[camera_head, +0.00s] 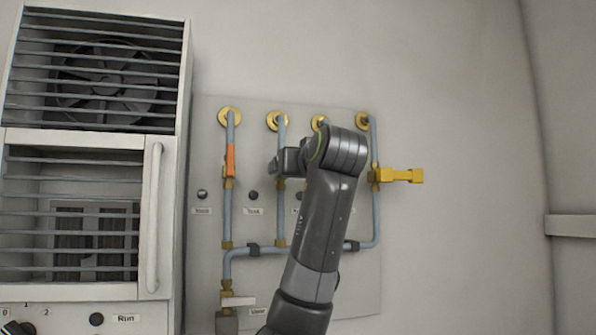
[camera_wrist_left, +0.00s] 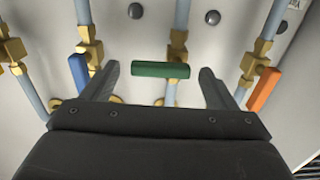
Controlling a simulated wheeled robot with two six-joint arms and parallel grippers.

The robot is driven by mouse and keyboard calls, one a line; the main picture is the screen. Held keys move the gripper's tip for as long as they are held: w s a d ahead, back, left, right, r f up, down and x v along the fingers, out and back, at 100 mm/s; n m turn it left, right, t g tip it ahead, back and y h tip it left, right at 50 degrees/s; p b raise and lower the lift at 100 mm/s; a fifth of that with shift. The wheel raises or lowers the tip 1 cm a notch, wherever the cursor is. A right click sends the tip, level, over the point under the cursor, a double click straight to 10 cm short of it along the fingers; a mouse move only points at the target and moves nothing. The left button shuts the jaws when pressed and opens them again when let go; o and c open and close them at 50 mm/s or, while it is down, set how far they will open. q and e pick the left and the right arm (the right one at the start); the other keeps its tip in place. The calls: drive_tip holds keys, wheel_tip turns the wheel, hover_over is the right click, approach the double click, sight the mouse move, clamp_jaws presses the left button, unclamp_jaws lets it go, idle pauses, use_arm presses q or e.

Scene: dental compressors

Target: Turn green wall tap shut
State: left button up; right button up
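The green tap handle (camera_wrist_left: 160,69) shows in the left wrist view, lying crosswise over its vertical pipe at a brass valve body (camera_wrist_left: 177,45). My left gripper (camera_wrist_left: 160,85) is open, with one finger on each side of the green handle. A gap shows between each finger and the handle's ends. In the head view my left gripper (camera_head: 285,162) is at the second pipe from the left and hides the green handle there. My right gripper is in neither view.
An orange handle (camera_head: 230,160) lies along the left pipe. A blue handle (camera_wrist_left: 78,72) is beside the left finger in the wrist view. A yellow handle (camera_head: 402,175) sticks out right.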

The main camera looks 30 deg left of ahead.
use_arm(q)
drive_tip(key=b+v, duration=0.8)
drive_tip(key=v, duration=0.9)
drive_tip(key=shift+s, duration=0.2)
drive_tip(key=shift+d, duration=0.1)
drive_tip(key=shift+f, duration=0.1)
